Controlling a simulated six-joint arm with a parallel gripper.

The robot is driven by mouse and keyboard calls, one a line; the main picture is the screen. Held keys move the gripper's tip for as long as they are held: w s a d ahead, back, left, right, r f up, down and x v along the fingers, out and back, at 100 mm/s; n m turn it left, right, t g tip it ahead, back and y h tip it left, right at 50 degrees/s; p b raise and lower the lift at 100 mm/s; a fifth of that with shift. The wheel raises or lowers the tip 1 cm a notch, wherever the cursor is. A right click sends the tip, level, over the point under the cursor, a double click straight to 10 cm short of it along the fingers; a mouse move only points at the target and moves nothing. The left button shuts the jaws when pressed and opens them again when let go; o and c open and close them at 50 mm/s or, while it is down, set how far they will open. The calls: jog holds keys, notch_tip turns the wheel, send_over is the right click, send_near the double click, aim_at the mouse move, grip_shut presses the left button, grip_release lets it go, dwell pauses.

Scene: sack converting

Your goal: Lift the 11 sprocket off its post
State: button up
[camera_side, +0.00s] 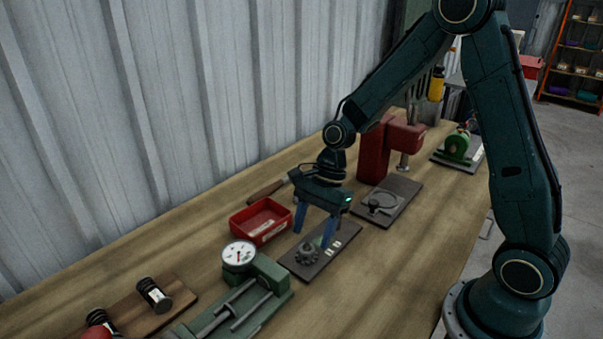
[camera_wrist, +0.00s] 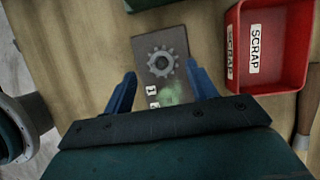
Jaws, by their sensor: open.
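A dark grey toothed sprocket (camera_side: 307,254) sits on a dark flat board (camera_side: 347,238). It also shows in the wrist view (camera_wrist: 162,64), lying flat with a round centre; how it sits on its post is too small to tell. White number tags (camera_wrist: 151,90) are on the board (camera_wrist: 180,40) beside it, not clearly readable. My gripper (camera_side: 311,241) is open, its blue fingers pointing down above the board. In the wrist view my gripper (camera_wrist: 161,69) has one finger on either side of the sprocket, apart from it. Nothing is held.
A red SCRAP tray (camera_side: 262,232) is close to the board, also in the wrist view (camera_wrist: 240,85). A green fixture with a dial gauge (camera_side: 239,254) stands at the near side. A red press (camera_side: 375,150) and a plate with a ring (camera_side: 382,203) are beyond.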

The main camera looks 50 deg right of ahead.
aim_at(308, 243)
jog(key=shift+x, duration=1.85)
jog(key=shift+w, duration=0.1)
jog(key=c, duration=1.2)
jog(key=shift+c, duration=0.2)
jog(key=shift+r, duration=0.15)
notch_tip(308, 243, up, 20)
